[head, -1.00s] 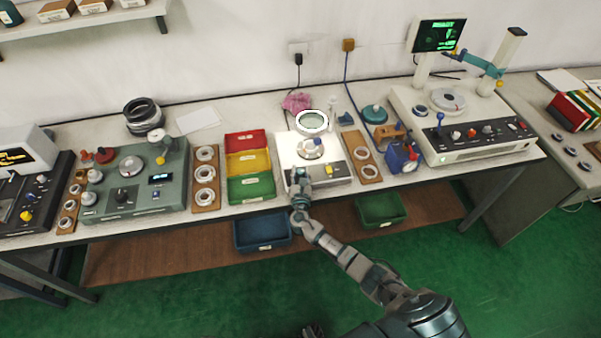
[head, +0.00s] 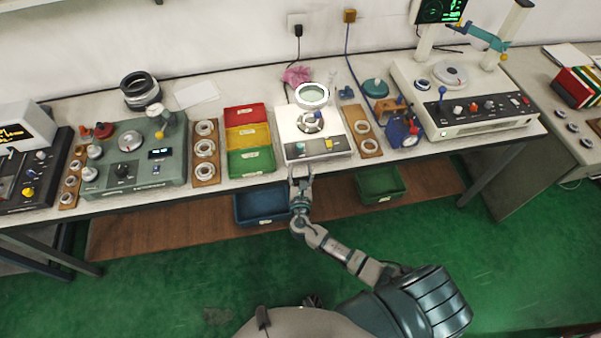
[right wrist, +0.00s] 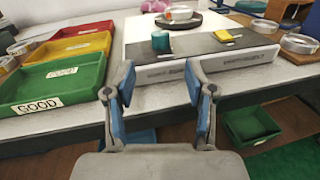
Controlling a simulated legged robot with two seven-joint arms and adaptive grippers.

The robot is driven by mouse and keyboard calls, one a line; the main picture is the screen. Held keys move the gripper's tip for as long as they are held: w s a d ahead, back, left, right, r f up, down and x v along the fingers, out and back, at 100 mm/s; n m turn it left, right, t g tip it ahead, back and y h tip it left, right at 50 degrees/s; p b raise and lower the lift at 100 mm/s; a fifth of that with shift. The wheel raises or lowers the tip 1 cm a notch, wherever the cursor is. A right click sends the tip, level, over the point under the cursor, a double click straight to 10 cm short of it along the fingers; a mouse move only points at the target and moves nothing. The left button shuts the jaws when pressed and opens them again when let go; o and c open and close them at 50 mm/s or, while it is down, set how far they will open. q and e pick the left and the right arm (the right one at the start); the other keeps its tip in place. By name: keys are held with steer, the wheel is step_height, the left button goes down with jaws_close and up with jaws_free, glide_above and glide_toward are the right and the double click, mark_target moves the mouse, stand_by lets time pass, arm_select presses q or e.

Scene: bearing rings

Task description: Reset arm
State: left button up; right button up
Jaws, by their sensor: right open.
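My right gripper (head: 301,176) is just in front of the table's front edge, below the white inspection device (head: 290,151). Its jaws are open and nothing is between them. In the right wrist view the open fingers (right wrist: 158,100) point at the front of the same device (right wrist: 214,68). A bearing ring (head: 310,122) appears to sit on the device's round stage, under the ring-shaped magnifier (head: 312,95). In the right wrist view the ring (right wrist: 179,13) rests on the dark round stage. My left gripper is not in view.
Red (head: 245,114), yellow (head: 248,137) and green (head: 251,161) trays stand left of the device. Wooden boards with rings lie on both sides (head: 206,171) (head: 371,146). Blue (head: 262,204) and green (head: 380,184) bins sit below the table. The floor in front is clear.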

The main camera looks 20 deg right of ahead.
steer(key=shift+s+a, duration=0.2)
steer(key=shift+s, duration=0.25)
steer(key=s+d+f+m+g+y, duration=0.1)
steer(key=s+f+m+g, duration=0.3)
steer(key=s+m, duration=0.45)
steer(key=s+f+m+g+y, duration=0.1)
steer(key=s+f+m+g, duration=0.3)
steer(key=s+m, duration=0.5)
steer(key=s+a+r+m+g+y, duration=0.1)
steer(key=s+a+m+g+y, duration=0.2)
steer(key=s+m, duration=0.35)
steer(key=s+a+r+m+g+y, duration=0.1)
steer(key=s+a+m+g+y, duration=0.15)
steer(key=s+m, duration=0.4)
step_height(320, 180, down, 24)
steer(key=s+r+n, duration=0.1)
steer(key=s+n, duration=0.1)
steer(key=s+d+f+g, duration=0.1)
steer(key=s+d+f, duration=0.1)
steer(key=s+f, duration=1.1)
step_height(320, 180, down, 4)
steer(key=shift+s+r+g, duration=0.25)
steer(key=shift+g, duration=0.1)
